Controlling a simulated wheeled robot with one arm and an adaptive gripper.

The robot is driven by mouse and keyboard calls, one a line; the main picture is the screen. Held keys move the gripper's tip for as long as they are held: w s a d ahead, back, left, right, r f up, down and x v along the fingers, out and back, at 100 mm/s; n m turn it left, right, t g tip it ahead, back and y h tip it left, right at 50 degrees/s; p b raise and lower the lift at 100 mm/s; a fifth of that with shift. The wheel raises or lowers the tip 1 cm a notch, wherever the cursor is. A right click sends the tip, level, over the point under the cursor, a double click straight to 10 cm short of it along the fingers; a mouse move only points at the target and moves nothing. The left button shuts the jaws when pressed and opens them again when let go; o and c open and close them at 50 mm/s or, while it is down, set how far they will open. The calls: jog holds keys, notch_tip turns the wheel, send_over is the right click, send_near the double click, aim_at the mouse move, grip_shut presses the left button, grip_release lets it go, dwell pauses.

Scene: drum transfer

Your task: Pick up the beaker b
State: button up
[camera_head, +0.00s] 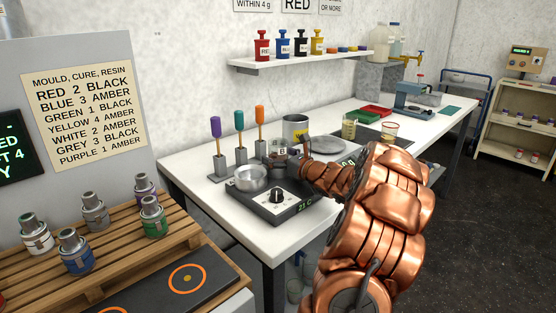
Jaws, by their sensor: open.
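A small vessel marked B (282,150), which looks like beaker b, stands on the white bench just behind the hotplate (290,204). My copper arm reaches in from the lower right, and my gripper (290,158) is at this vessel. The dark fingers are small and partly hidden by my wrist. They are open, and I cannot tell whether they touch the vessel. The vessel's lower part is hidden.
A metal bowl (251,179) sits on the hotplate. Purple, teal and orange-handled tools (238,134) stand at left. A grey canister (295,128) is close behind the vessel. A pallet (120,258) holds several bottles.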

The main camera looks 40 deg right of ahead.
jog(key=c, duration=1.6)
jog(key=shift+r, duration=0.15)
